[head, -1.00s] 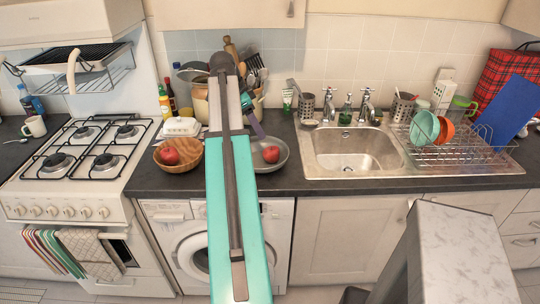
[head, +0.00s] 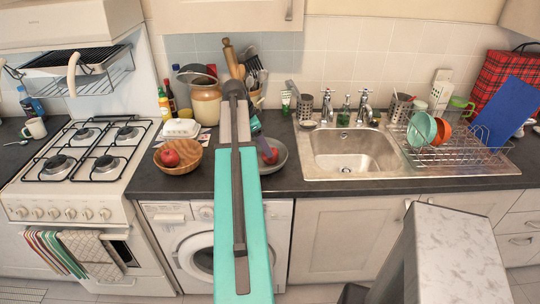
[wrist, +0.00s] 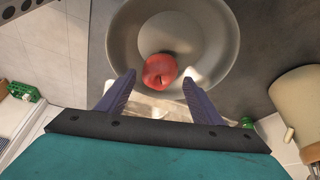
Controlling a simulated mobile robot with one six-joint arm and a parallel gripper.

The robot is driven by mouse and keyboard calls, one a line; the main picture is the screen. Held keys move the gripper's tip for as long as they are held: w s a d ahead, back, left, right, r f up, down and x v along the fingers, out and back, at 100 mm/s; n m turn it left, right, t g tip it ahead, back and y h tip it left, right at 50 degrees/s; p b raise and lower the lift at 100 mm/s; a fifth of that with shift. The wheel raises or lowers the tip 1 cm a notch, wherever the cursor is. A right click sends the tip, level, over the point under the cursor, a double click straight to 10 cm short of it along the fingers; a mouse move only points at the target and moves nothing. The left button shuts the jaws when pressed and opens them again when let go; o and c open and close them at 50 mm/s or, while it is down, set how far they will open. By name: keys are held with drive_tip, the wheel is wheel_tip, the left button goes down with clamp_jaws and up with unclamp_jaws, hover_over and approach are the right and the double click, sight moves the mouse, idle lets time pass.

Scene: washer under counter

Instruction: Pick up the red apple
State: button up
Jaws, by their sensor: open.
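A red apple (wrist: 160,70) lies in a round grey bowl (wrist: 215,22) in the wrist view. The same apple (head: 270,155) is partly hidden by my arm in the head view, in the grey bowl (head: 284,153) on the counter. My gripper (wrist: 160,79) is open, with one purple finger at each side of the apple in the picture. Nothing is held. I cannot tell how far the fingertips are above the apple. A second red apple (head: 170,158) lies in a wooden bowl (head: 190,158) left of my arm.
A brown-and-white jar (head: 205,100) and a utensil holder stand behind the bowls. A white butter dish (head: 181,128) is behind the wooden bowl. The sink (head: 347,153) is to the right, the stove (head: 95,150) to the left.

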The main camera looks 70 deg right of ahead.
drive_tip(key=shift+f, duration=0.2)
idle(0.3)
drive_tip(key=shift+p+x, duration=1.3)
drive_tip(key=shift+x, duration=1.2)
drive_tip(key=shift+d, duration=0.1)
drive_tip(key=c, duration=0.9)
